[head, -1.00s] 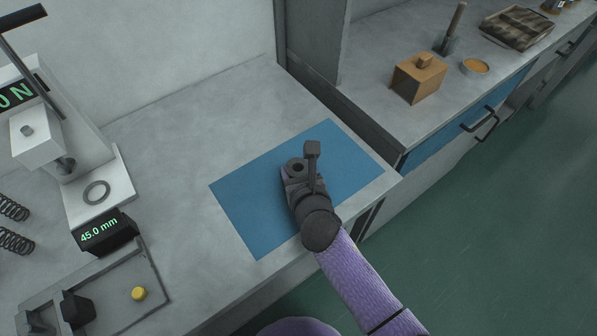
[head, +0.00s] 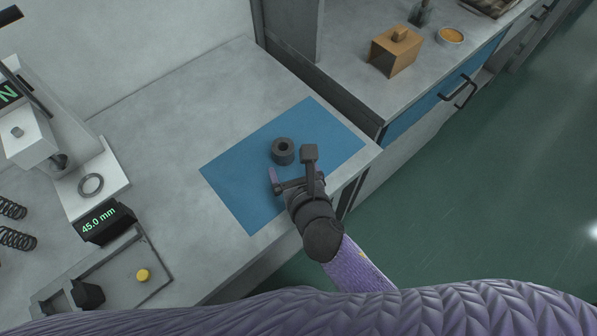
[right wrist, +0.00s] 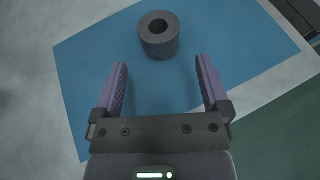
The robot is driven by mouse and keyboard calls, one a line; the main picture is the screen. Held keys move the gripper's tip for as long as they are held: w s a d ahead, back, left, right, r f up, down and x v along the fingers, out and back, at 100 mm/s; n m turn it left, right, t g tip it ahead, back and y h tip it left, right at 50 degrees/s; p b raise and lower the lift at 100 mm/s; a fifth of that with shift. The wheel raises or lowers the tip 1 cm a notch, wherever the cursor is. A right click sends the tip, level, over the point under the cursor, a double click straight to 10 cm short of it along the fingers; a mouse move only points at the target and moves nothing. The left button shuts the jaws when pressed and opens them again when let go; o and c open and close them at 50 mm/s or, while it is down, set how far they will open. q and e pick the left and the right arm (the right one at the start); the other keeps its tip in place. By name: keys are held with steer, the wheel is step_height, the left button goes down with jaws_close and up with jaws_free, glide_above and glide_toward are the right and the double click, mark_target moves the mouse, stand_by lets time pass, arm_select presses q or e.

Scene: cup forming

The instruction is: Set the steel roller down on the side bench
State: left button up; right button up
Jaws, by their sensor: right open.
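The steel roller (head: 283,151), a short dark grey cylinder with a hole through it, stands upright on the blue mat (head: 232,188) on the grey bench (head: 160,150). It also shows in the right wrist view (right wrist: 159,44), beyond the fingertips. My right gripper (head: 292,172) is open and empty, just on the near side of the roller and apart from it. In the right wrist view its two purple-padded fingers (right wrist: 161,65) are spread with bare mat between them. My left gripper is not in view.
A press with a ring (head: 91,184) on its white base stands at the left, beside a 45.0 mm display (head: 103,223), springs and a tray (head: 165,284) with a yellow piece. A wooden block (head: 395,55) sits on the farther counter. The bench around the mat is mostly clear.

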steer(key=v, duration=0.4)
steer(key=shift+s+d+p, duration=0.1)
steer(key=shift+s+p, duration=0.1)
steer(key=shift+p, duration=0.2)
stand_by(0.8)
